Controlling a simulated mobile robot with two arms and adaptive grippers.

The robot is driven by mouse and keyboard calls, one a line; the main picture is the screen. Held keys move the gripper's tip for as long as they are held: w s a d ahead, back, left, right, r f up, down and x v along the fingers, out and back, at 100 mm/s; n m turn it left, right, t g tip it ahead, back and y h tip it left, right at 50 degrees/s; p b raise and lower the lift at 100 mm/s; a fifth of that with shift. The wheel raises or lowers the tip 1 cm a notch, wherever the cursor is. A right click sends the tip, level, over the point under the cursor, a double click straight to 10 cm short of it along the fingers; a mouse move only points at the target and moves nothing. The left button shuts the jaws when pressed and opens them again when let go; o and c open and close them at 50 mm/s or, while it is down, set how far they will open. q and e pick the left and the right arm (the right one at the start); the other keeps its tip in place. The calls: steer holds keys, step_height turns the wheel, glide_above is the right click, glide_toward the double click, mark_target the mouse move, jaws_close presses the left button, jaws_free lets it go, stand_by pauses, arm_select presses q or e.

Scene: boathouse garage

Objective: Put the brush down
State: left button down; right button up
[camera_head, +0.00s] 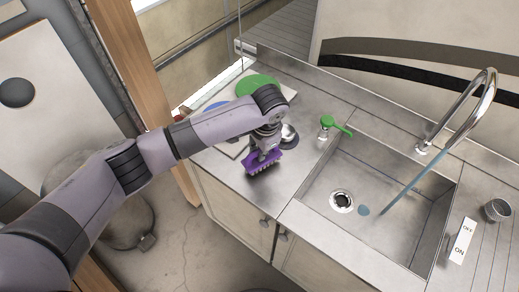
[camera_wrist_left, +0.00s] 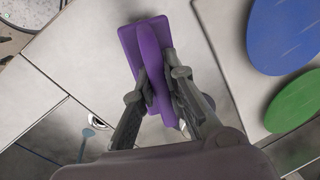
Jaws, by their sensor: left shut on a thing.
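The purple brush (camera_head: 262,162) is at the front left of the steel counter (camera_head: 293,172), bristles downward. My left gripper (camera_head: 265,148) is shut on its handle from above. The left wrist view also shows the purple brush (camera_wrist_left: 148,45) between the two dark fingers of my left gripper (camera_wrist_left: 157,85). The bristles are at or close to the counter top; I cannot tell whether they touch. My right gripper is not in view.
A sink (camera_head: 385,198) with a tall faucet (camera_head: 455,125) lies to the right. Blue (camera_wrist_left: 290,32) and green (camera_wrist_left: 297,101) discs lie on a pale board beside the gripper. Counter front is clear.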

arm_select(q)
steer(key=shift+f, duration=0.5)
steer(key=shift+f, duration=0.25)
steer(key=c, duration=1.6)
jaws_free()
steer(key=shift+o, duration=0.2)
steer(key=shift+c, duration=0.4)
steer(key=c, duration=0.3)
steer(key=shift+r, duration=0.1)
